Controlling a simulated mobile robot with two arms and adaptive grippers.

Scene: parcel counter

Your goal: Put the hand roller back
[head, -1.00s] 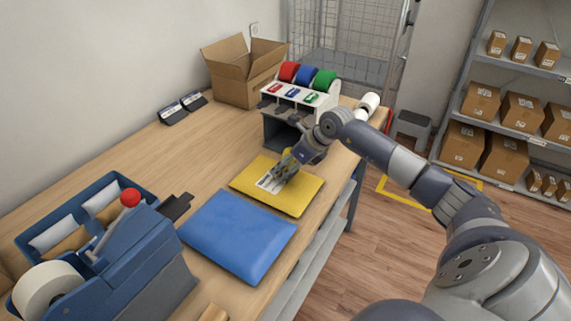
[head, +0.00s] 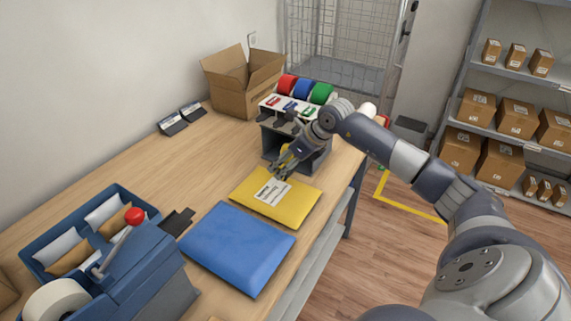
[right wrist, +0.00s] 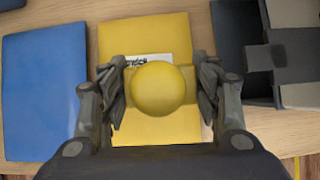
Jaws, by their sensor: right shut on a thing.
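My right gripper (head: 283,170) is shut on the hand roller. The roller's round yellow knob (right wrist: 160,88) sits between the two fingers in the right wrist view and hides the parts beneath it. In the head view only a small patch of yellow (head: 285,149) shows at the gripper, and the rest of the roller is hidden. The gripper is over the far edge of a yellow padded mailer (head: 303,205), which bears a white label (head: 272,191). The label also shows partly behind the knob in the right wrist view. My left gripper is not in view.
A dark grey stand (head: 322,155) with red, blue and green rolls stands just beyond the gripper. A blue mailer (head: 238,245) lies nearer. A lever machine (head: 140,275) and blue tray (head: 45,278) are at left. An open carton (head: 245,90) is behind.

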